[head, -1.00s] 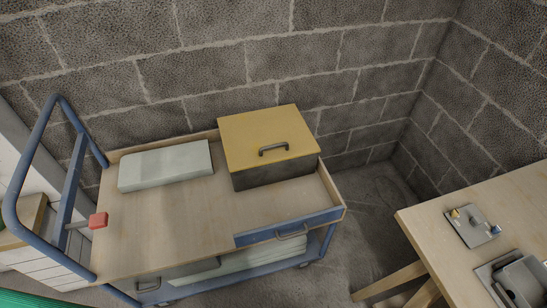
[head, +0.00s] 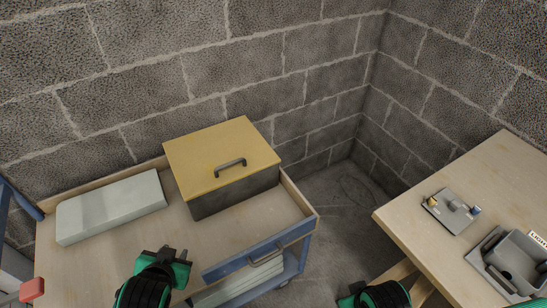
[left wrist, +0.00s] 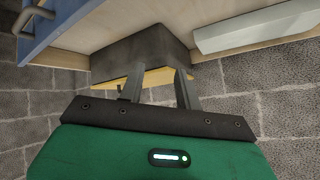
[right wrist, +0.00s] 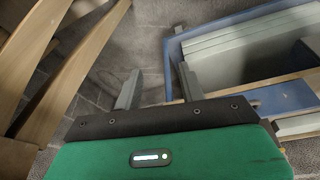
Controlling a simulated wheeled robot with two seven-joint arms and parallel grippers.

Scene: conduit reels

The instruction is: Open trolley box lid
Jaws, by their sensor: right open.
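The trolley box has a yellow lid (head: 205,160) with a dark bar handle (head: 229,167) on top, and dark grey sides (head: 236,194). The lid is shut. The box stands at the back right of the trolley top (head: 115,262). In the left wrist view the box (left wrist: 145,52) appears upside down beyond the fingers. My left gripper (head: 172,254) is open and empty, in front of the box and apart from it; its fingers also show in the left wrist view (left wrist: 157,75). My right gripper (right wrist: 158,85) is open and empty, low to the right of the trolley.
A pale flat block (head: 110,205) lies left of the box. A blue drawer front (head: 258,250) runs along the trolley's front, and a red block (head: 32,289) sits at its left end. A wooden table (head: 420,212) with grey fixtures stands at right. A block wall (head: 200,60) is close behind.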

